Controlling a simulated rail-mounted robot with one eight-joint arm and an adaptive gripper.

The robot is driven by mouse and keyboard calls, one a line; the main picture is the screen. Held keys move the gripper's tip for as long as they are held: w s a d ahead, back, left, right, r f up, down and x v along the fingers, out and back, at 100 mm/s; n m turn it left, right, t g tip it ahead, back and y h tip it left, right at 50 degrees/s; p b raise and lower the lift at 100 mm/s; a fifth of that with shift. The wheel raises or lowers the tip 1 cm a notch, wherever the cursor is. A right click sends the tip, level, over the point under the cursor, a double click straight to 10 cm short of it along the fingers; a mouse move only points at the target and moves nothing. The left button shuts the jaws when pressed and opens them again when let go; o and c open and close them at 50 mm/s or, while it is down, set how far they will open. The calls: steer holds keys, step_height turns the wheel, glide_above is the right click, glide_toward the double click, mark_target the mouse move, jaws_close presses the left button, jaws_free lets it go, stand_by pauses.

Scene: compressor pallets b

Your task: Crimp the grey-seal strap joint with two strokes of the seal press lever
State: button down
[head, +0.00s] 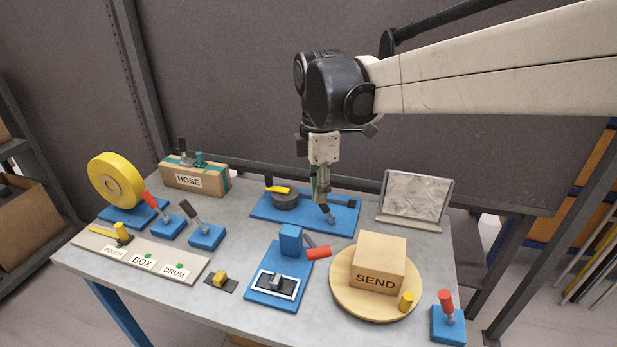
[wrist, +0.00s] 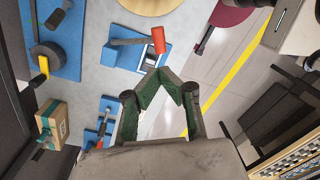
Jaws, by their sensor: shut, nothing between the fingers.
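The seal press (head: 290,240) is a blue block on a blue base, with a red-handled lever (head: 318,253) sticking out to its right. A small grey piece (head: 276,282) sits in a black-and-white frame at the front of that base; I cannot tell whether it is the grey seal. My gripper (head: 321,200) is shut and empty, pointing down behind the press by the blue plate. In the wrist view the green-padded fingers (wrist: 164,76) meet at their tips, and the red lever handle (wrist: 158,40) lies just beyond them, apart. The fingers hide part of the press base.
A round board (head: 345,305) with the SEND box (head: 378,265) stands right of the press. A blue plate (head: 335,216) with a grey disc (head: 286,201) and black lever lies behind it. The HOSE box (head: 190,178), yellow roll (head: 116,180) and two levers stand left.

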mark_target(318, 250)
stand_by(0.3)
steer(key=f, duration=0.9)
steer(key=f+p, duration=0.1)
steer(key=f, duration=0.4)
steer(key=shift+s+d, duration=0.1)
steer(key=shift+s, duration=0.25)
steer(key=shift+f, duration=0.1)
